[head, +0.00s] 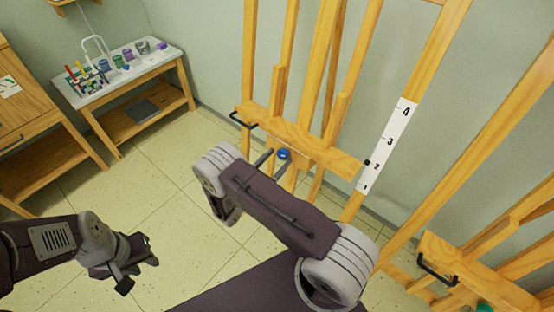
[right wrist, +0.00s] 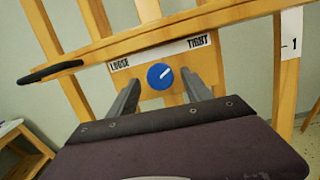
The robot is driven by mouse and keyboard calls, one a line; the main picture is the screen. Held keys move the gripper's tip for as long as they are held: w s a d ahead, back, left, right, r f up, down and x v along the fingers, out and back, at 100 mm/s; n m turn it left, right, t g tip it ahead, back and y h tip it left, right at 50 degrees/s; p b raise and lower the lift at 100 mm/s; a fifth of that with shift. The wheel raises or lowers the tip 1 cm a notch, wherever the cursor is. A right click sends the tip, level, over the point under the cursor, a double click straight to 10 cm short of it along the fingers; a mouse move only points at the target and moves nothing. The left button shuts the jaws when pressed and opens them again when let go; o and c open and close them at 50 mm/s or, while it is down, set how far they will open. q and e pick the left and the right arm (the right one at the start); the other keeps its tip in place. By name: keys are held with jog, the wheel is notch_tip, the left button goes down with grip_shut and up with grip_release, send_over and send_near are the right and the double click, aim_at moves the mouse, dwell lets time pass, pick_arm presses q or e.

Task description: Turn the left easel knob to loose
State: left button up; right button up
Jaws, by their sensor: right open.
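The blue round knob (head: 284,154) sits on the left easel's wooden crossbar (head: 330,156). In the right wrist view the knob (right wrist: 160,76) shows a white pointer mark slanting up and right, toward the TIGHT end of the label strip (right wrist: 163,50); LOOSE is at the strip's left end. My right gripper (right wrist: 163,84) is open, with one finger on each side of the knob and gaps visible between. In the head view the right gripper (head: 278,160) is partly hidden by my own arm. My left gripper (head: 138,264) hangs low at the left, away from the easel.
A black handle (head: 243,120) is at the crossbar's left end. A numbered scale strip (head: 388,145) is on the easel's right post. A second easel (head: 470,272) stands at right. A white-topped table (head: 120,75) with art supplies stands at back left. Floor between is clear.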

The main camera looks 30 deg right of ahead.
grip_shut()
jog(key=shift+d+r+n, duration=0.1)
jog(key=shift+n, duration=0.2)
jog(key=n+t+y+p, duration=0.1)
jog(key=n+p, duration=0.2)
jog(key=n, duration=0.3)
jog(key=shift+s+r, duration=0.1)
jog(key=shift+r, duration=0.05)
jog(key=n+y+p, duration=0.1)
jog(key=n+p, duration=0.1)
jog(key=n, duration=0.4)
jog(key=shift+r+n+p, duration=0.15)
jog(key=shift+n+p, duration=0.15)
jog(key=n+y+p, duration=0.1)
jog(key=n+p, duration=0.1)
jog(key=n, duration=0.4)
jog(key=shift+d+r, duration=0.1)
jog(key=n+g+p, duration=0.1)
jog(key=n, duration=0.4)
jog(key=shift+y+p, duration=0.3)
jog(key=shift+n+g, duration=0.3)
